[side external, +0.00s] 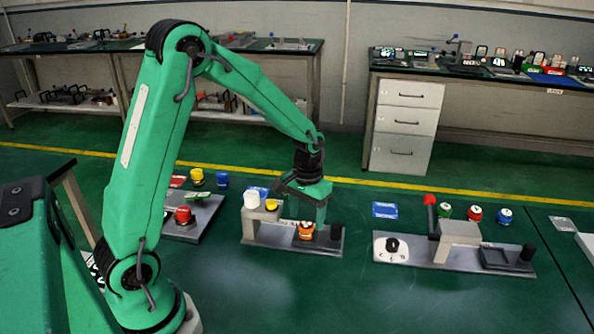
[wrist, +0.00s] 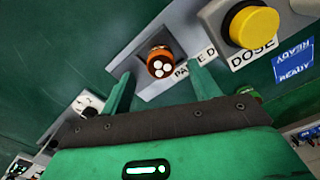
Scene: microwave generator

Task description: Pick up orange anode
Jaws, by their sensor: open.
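The orange anode (side external: 306,230) stands on the middle grey plate, under my gripper (side external: 308,208) in the side view. In the wrist view the orange anode (wrist: 159,63) shows its top with several pale dots, just ahead of and between the two green fingers of my gripper (wrist: 157,85). The fingers are apart and nothing is between them that I can see as held. The anode's lower part is partly hidden in the wrist view.
A yellow button (wrist: 254,27) marked DOSE is close on the right in the wrist view. A red button (side external: 184,215) is left; a panel with a red-tipped lever (side external: 430,200) is right.

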